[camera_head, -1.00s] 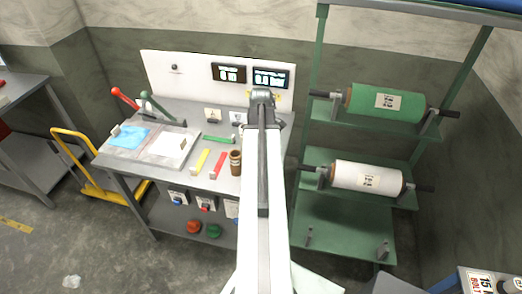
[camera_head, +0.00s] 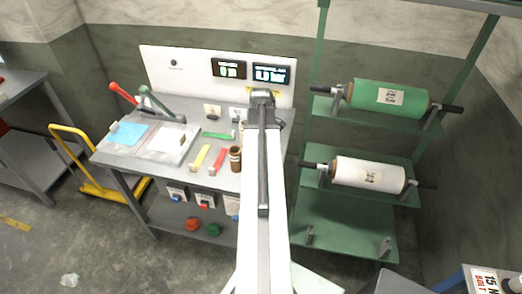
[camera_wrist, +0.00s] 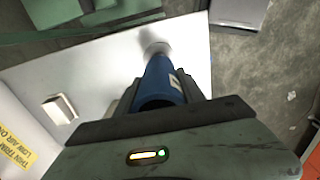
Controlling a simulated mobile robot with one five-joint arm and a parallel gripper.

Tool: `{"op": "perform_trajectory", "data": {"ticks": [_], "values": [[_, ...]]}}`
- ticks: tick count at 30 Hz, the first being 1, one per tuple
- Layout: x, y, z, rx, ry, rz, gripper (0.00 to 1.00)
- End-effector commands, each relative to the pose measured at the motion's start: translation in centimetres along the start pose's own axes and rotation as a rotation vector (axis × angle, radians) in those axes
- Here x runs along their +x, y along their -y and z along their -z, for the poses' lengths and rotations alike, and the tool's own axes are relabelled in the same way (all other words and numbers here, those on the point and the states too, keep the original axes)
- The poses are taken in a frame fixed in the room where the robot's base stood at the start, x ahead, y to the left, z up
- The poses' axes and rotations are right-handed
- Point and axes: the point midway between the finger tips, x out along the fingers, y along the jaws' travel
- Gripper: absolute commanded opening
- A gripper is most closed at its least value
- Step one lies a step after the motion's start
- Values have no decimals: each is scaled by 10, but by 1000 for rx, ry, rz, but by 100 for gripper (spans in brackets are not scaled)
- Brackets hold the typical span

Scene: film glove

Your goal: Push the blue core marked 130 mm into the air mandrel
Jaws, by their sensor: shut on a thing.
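The blue core (camera_wrist: 162,80) shows in the wrist view as a blue tube with a pale label on its right side. My gripper (camera_wrist: 160,93) is shut on it, with one dark finger on each side. A round silvery-grey end (camera_wrist: 156,48) shows at the core's far end. I cannot tell whether it is the air mandrel or how far the core is on it. The 130 mm mark cannot be read. In the head view my white arm reaches toward the back of the bench and hides the gripper and core.
The grey bench (camera_head: 215,118) carries a red lever and a green lever, a blue sheet (camera_head: 128,133), coloured bars and a brown cup (camera_head: 235,158). Two displays (camera_head: 270,74) are on the white back panel. A green rack (camera_head: 345,228) with green and white rolls stands at right.

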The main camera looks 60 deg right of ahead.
Motion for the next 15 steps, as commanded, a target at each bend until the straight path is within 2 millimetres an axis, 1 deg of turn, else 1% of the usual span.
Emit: {"op": "perform_trajectory", "data": {"ticks": [15], "values": [[14,0,0,0,0,0,7]]}}
